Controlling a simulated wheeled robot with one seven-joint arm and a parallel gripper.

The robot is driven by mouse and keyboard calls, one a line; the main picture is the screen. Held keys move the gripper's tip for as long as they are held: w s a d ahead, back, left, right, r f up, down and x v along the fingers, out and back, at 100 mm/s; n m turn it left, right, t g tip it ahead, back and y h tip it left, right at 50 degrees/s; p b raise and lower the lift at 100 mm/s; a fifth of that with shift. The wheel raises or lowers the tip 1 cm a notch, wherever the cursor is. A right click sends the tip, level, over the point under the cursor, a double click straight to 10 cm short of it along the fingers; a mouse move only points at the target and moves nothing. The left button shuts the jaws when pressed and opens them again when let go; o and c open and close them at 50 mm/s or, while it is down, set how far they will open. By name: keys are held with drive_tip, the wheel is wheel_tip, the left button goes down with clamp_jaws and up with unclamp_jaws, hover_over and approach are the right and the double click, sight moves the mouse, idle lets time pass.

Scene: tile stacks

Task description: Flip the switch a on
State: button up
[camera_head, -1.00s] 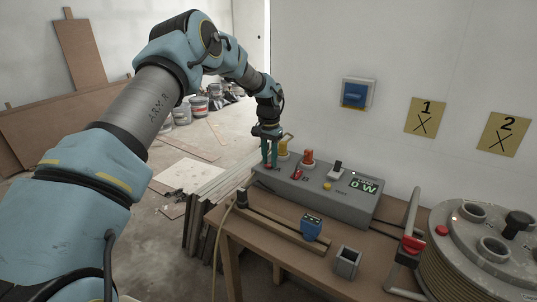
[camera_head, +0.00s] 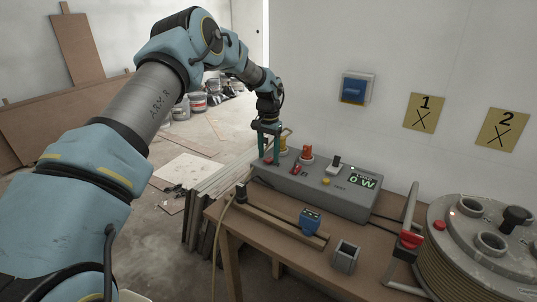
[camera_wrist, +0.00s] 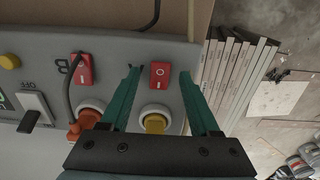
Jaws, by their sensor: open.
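A grey control box (camera_head: 325,190) lies on the wooden table. In the wrist view a red rocker switch (camera_wrist: 160,75) with I and O marks lies between my fingertips, with a yellow plug (camera_wrist: 155,123) in the socket behind it. A second red rocker switch (camera_wrist: 80,68), beside a letter that looks like B, lies to the left; it also shows in the head view (camera_head: 296,169). The first switch's label is not readable; a finger is beside it. My gripper (camera_head: 270,161) is open, pointing down over the box's left end, fingers either side of the first switch.
An orange plug (camera_head: 306,152), a black-and-white switch (camera_head: 334,162), a yellow button (camera_head: 326,182) and a display reading 0 W (camera_head: 362,182) are also on the box. A blue device (camera_head: 310,221) and a cable reel (camera_head: 485,245) stand nearby. Leaning panels (camera_wrist: 235,75) are beside the table.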

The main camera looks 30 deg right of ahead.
sight(266, 160)
wheel_tip(266, 160, up, 11)
drive_tip(key=b, duration=0.3)
drive_tip(key=shift+f, duration=0.15)
idle(0.3)
drive_tip(key=s+a+n, duration=0.3)
drive_tip(key=a+n, duration=0.2)
drive_tip(key=a, duration=2)
drive_tip(key=s+a+f+n+t, duration=0.1)
drive_tip(key=s+a+n, duration=0.5)
drive_tip(key=s+a, duration=1)
drive_tip(key=a+f, duration=0.1)
drive_tip(key=a, duration=0.2)
drive_tip(key=shift+s+a+f+t, duration=0.15)
drive_tip(key=shift+a+t, duration=0.05)
drive_tip(key=shift+t, duration=0.1)
